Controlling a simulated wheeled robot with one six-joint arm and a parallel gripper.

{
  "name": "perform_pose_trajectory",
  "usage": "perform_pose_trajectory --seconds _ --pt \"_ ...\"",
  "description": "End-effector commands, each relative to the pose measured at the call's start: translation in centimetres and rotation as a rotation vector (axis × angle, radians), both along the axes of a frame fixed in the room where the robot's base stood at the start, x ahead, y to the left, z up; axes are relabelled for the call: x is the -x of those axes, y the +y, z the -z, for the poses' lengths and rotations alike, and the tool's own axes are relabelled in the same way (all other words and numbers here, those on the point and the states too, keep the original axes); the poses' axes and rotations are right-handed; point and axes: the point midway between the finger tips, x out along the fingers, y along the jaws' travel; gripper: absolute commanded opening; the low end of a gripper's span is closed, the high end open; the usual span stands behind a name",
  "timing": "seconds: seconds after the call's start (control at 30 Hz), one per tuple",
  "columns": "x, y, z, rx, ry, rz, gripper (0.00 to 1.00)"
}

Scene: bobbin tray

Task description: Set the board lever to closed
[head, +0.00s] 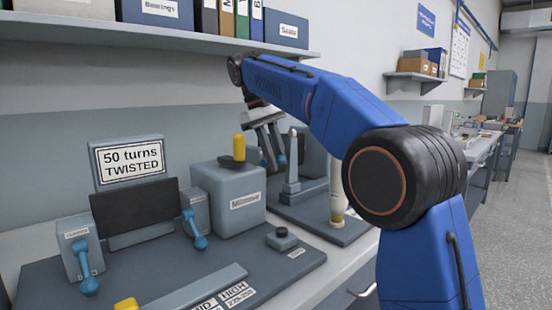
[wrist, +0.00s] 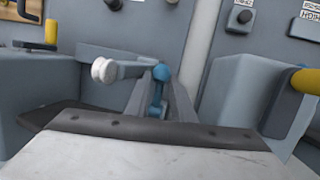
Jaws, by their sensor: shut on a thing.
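My gripper (head: 272,150) reaches down behind the grey box with the yellow knob. It is shut on a blue lever (wrist: 158,98). In the wrist view the lever stands between my two fingers, with its round blue end showing above them. In the head view only a bit of its blue (head: 281,158) shows beside my fingers, and its base is hidden. Two other blue levers hang on the front board, one at the left (head: 88,278) and one right of the dark panel (head: 195,238). I cannot read which lever is the board lever.
The grey box (head: 230,200) carries a yellow knob (head: 239,147). A grey post with a pale tip (head: 292,160) and a cream spindle (head: 337,195) stand close to the right. A sign (head: 128,160) reads "50 turns TWISTED". A shelf (head: 160,38) hangs above.

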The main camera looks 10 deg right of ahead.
Motion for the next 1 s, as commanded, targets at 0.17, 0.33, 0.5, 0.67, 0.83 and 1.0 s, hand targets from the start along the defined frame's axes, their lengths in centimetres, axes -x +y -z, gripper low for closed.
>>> perform_pose_trajectory --seconds 0.17,0.33,0.5,0.67,0.83,1.0 --pt "0.0 0.0 0.1 0.001 0.003 0.001 0.34" --pt "0.0 0.0 0.1 0.000 0.002 0.001 0.34" --pt "0.1 -0.1 0.1 -0.010 -0.013 0.001 0.34" --pt "0.3 -0.2 0.3 -0.046 -0.063 0.002 0.34" --pt "0.5 -0.3 0.7 -0.103 -0.140 0.002 0.34" --pt "0.6 -0.4 1.3 -0.162 -0.219 0.002 0.34"
